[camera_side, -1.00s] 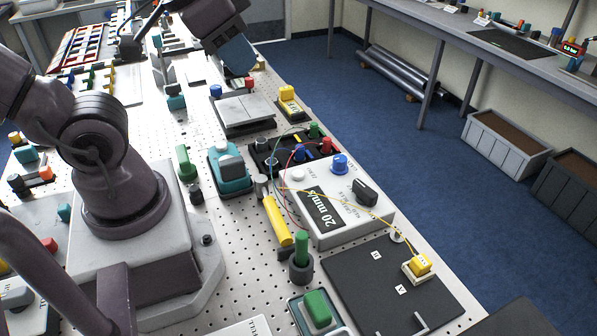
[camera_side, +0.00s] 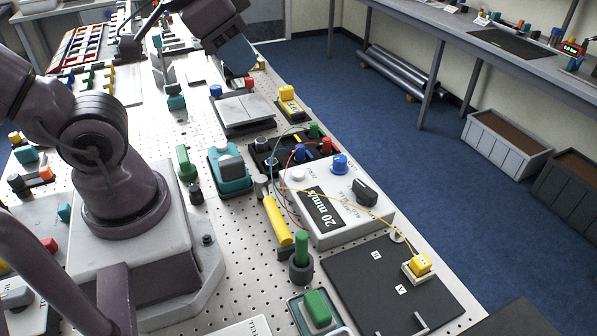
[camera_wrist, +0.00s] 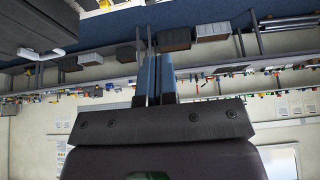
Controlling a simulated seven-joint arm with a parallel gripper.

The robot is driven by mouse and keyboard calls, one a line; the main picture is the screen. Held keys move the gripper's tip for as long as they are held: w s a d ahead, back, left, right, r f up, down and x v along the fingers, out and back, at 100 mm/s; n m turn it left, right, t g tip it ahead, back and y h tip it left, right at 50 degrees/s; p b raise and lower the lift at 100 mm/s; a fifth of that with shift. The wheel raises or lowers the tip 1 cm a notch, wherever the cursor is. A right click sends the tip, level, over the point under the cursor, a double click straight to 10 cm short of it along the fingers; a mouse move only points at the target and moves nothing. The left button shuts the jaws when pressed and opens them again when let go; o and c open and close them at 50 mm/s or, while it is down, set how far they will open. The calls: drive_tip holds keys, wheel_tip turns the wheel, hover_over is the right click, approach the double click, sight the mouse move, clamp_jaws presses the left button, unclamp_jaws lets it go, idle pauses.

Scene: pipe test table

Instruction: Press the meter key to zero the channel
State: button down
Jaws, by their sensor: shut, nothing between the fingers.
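The meter is a white box (camera_side: 322,236) with a dark display reading 20 mm/s, right of centre in the side view. Its top has a blue knob (camera_side: 339,163), a black knob (camera_side: 364,192) and a small pale round button (camera_side: 297,175), which may be the key; its label is too small to read. My gripper (camera_side: 238,56) is at the top of the side view, beyond the meter and apart from it. In the wrist view my gripper's blue fingers (camera_wrist: 156,62) are together with nothing between them. The meter cannot be made out there.
Thin coloured wires cross the meter's top; one runs to a yellow block (camera_side: 419,265) on a dark plate (camera_side: 362,278). A yellow cylinder (camera_side: 278,222) lies left of the meter. A teal-based device (camera_side: 230,178) and a grey plate (camera_side: 243,112) stand between my arm and the meter's far side.

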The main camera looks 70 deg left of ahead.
drive_tip(key=n+h, duration=0.7)
drive_tip(key=n, duration=2.7)
hover_over(298, 171)
wheel_tip(298, 171, down, 19)
drive_tip(key=shift+n+t, duration=0.3)
drive_tip(key=shift+n, duration=0.4)
drive_tip(key=shift+f, duration=4.35)
